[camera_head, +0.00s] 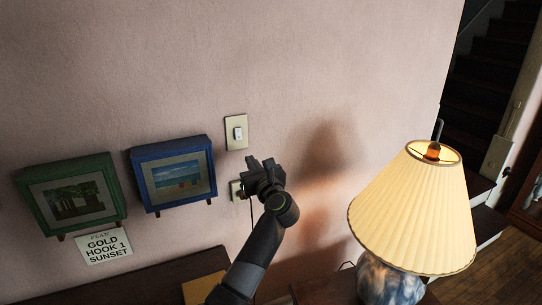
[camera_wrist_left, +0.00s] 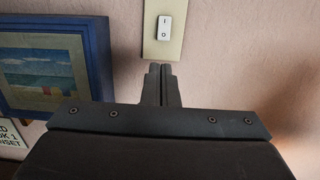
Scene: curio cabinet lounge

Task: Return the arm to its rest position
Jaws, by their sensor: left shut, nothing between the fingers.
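My left gripper (camera_head: 262,172) is raised in front of the pink wall, just below the light switch (camera_head: 237,132). In the left wrist view its two fingers (camera_wrist_left: 161,84) are together, with nothing between them. The switch plate shows just beyond the fingertips in that view (camera_wrist_left: 164,28), its white rocker marked I and O. I cannot tell whether the fingers touch the wall. The gripper partly covers a wall outlet (camera_head: 237,190) with a dark cord. My right gripper is out of view.
A green-framed picture (camera_head: 72,198) and a blue-framed picture (camera_head: 175,176) hang at left. A sign (camera_head: 103,246) reads "PLAN GOLD HOOK 1 SUNSET". A lit lamp (camera_head: 413,212) with a pleated shade stands right of my arm. Dark stairs (camera_head: 492,75) are at far right.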

